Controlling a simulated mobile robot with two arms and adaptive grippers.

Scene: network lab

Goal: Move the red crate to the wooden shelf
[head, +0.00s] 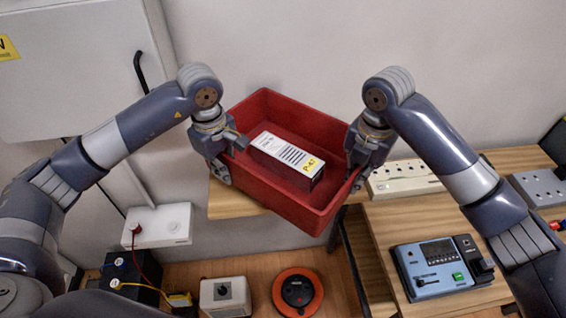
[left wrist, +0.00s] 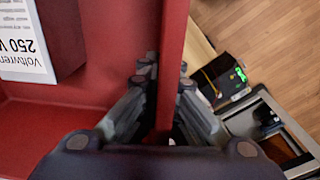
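The red crate (head: 285,199) is in the middle of the head view, tilted in the picture, between my two grippers. A white and dark box labelled P-42 (head: 287,158) lies inside it. My left gripper (head: 232,160) is at the crate's left wall, and in the left wrist view its fingers (left wrist: 165,105) lie on both sides of the red wall (left wrist: 172,65). My right gripper (head: 358,170) is at the crate's right wall; its fingertips are partly hidden there. A wooden surface (head: 228,201) shows below and behind the crate; I cannot tell whether the crate touches it.
A wooden table (head: 392,232) at the right bears a power strip (head: 403,178) and a blue meter (head: 441,268). On the lower wooden surface are an orange cable reel (head: 297,291), a white switch box (head: 225,297) and a black battery (head: 130,275). A white cabinet (head: 70,70) is at the left.

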